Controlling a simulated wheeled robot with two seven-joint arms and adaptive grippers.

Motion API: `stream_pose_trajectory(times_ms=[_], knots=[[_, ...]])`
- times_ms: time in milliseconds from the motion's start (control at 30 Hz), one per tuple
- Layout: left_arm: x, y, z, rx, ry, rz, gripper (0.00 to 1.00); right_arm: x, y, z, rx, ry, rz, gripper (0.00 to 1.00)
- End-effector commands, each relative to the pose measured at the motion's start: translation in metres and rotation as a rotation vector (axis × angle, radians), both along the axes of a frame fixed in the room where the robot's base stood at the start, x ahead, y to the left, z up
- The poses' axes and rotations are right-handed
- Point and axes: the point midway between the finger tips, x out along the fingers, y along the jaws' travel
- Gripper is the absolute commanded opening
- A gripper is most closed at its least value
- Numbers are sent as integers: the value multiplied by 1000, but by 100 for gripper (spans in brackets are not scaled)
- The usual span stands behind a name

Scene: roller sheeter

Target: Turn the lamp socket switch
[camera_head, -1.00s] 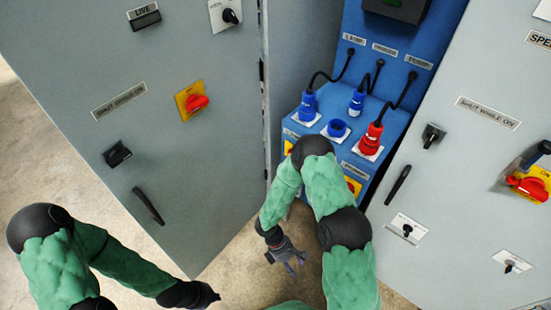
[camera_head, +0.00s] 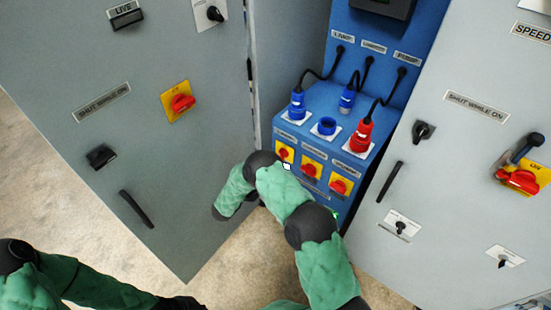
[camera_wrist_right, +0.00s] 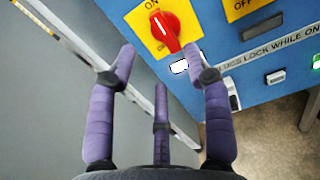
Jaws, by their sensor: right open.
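The blue socket unit (camera_head: 322,104) stands between the grey cabinets and carries a row of red rotary switches on yellow plates. Its leftmost switch (camera_head: 285,153) sits below the blue plug on the left, whose label seems to read LAMP. In the right wrist view this red knob (camera_wrist_right: 164,30) is close ahead, its white-marked handle nearly upright, leaning slightly. My right gripper (camera_wrist_right: 160,72) is open, with purple fingers spread around and below the knob; contact cannot be told. In the head view my right arm hides that gripper. Only my left forearm shows at bottom left; its gripper is out of view.
The middle switch (camera_head: 312,171) and right switch (camera_head: 341,186) sit close beside. A lit white indicator (camera_wrist_right: 180,66) lies just below the knob. The left grey cabinet (camera_head: 150,60) stands close on the left, with a red switch (camera_head: 180,102). The right cabinet (camera_head: 450,150) flanks the unit.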

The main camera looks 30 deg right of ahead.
Motion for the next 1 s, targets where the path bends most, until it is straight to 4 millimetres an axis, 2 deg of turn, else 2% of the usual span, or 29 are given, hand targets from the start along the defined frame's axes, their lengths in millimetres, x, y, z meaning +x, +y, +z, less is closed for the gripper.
stream_pose_trajectory(times_ms=[200,400,600,867,900,1000], knots=[[0,0,-13,0,0,0,0,15,-39,-2,0,-1,-5,50],[0,0,-20,0,0,0,0,25,-63,-2,1,0,-2,50],[0,0,-23,0,0,0,0,30,-75,-1,2,1,-2,50],[0,0,-22,0,0,0,0,31,-76,0,2,1,-1,50],[0,0,-22,0,0,0,0,31,-76,0,2,1,-1,48],[0,0,-22,0,0,0,0,31,-75,0,2,1,-1,19]])
